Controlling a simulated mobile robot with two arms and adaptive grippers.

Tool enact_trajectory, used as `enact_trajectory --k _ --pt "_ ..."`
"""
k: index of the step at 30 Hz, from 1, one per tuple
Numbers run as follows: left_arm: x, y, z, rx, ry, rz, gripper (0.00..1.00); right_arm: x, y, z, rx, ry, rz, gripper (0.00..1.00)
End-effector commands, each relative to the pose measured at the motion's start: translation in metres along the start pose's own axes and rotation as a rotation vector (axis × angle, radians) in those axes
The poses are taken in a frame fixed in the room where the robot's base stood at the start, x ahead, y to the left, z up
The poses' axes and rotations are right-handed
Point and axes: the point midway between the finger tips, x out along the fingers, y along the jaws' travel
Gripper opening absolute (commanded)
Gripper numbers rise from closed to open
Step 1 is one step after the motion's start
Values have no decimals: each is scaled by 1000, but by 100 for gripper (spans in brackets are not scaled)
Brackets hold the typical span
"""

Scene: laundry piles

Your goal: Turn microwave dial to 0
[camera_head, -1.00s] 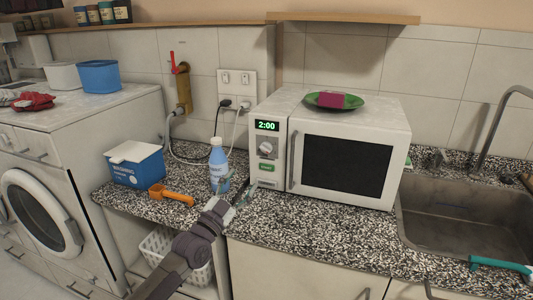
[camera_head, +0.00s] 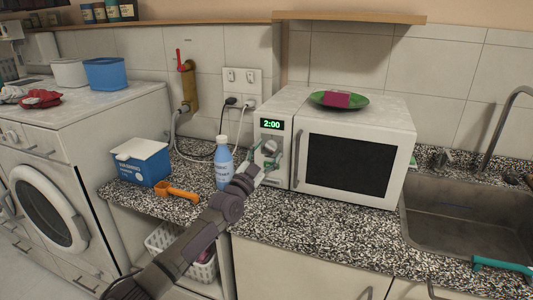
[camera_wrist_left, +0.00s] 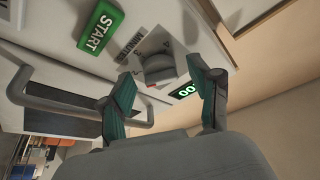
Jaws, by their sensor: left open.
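The white microwave (camera_head: 306,118) stands on the speckled counter, its door closed. Its green display (camera_head: 271,125) reads 2:00. The grey dial (camera_wrist_left: 159,69) shows in the left wrist view, below the display in the head view, and is partly hidden there by my gripper. My left gripper (camera_head: 268,161) is open in front of the control panel. In the left wrist view its green-padded fingertips (camera_wrist_left: 163,90) stand on either side of the dial; I cannot tell whether they touch it. The green START button (camera_wrist_left: 101,27) lies off to one side. My right gripper is not in view.
A blue-and-white bottle (camera_head: 223,162) stands just left of my left arm. A blue detergent box (camera_head: 141,163) and an orange scoop (camera_head: 177,191) are farther left. The sink (camera_head: 465,215) is at right.

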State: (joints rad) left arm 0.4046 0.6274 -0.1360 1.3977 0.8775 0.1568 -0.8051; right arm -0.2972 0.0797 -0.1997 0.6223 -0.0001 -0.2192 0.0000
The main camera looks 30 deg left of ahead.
Motion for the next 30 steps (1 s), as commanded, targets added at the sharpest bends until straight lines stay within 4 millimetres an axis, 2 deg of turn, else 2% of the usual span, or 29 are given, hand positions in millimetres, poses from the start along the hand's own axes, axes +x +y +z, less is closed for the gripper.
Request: enact_trajectory --k 1,2,12,23,30 --pt "0 0 0 0 0 0 63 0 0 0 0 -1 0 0" --pt "0 0 0 0 0 0 58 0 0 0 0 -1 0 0" --pt "0 0 0 0 0 0 3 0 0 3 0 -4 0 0" --pt "0 1 -1 -61 0 -25 3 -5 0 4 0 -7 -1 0" --pt "0 3 -2 -215 -1 -88 3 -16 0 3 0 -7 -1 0"
